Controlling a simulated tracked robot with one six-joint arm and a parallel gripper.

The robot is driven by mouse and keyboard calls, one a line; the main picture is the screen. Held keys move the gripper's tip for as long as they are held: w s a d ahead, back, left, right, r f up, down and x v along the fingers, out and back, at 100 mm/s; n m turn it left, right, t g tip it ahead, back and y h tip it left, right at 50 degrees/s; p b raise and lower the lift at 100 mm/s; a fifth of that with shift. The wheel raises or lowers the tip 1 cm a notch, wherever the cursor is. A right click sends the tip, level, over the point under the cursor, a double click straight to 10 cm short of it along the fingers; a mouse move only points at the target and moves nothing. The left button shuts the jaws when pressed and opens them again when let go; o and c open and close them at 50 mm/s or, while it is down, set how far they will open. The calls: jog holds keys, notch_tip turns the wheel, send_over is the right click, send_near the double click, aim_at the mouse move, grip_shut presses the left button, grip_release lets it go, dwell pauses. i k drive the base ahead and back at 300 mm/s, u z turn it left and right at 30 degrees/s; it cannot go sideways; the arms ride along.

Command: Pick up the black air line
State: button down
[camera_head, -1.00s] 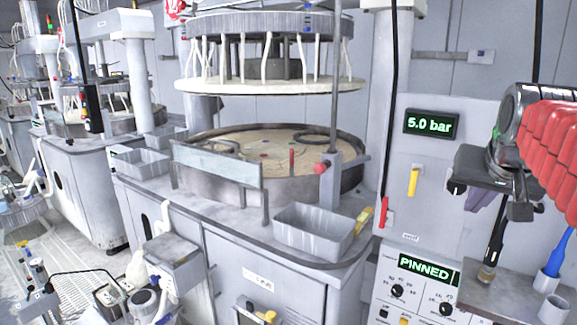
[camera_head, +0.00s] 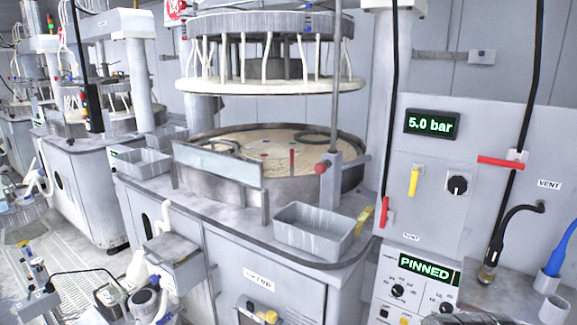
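A black air line (camera_head: 511,218) comes out of the grey panel at the right and curves down to a brass-ended fitting (camera_head: 487,273), which stands upright at the grey ledge below. Another straight black line (camera_head: 531,95) runs down from the top to a red-handled valve (camera_head: 502,162) and on towards the same fitting. A third black line (camera_head: 393,110) hangs further left, down to a red lever (camera_head: 386,213). I cannot tell whether these are separate lines.
A blue line (camera_head: 557,258) stands in a white socket beside the black one. The panel has a 5.0 bar display (camera_head: 431,123), a yellow handle (camera_head: 413,182), a black knob (camera_head: 457,185) and a PINNED display (camera_head: 429,270). A grey bin (camera_head: 313,236) sits on the machine's edge.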

aim_at(495, 250)
jog(key=z, duration=0.2)
jog(key=k, duration=0.6)
jog(key=z, duration=0.6)
jog(key=k, duration=0.7)
jog(key=z, duration=0.3)
jog(key=i, duration=1)
jog(key=z, duration=0.55)
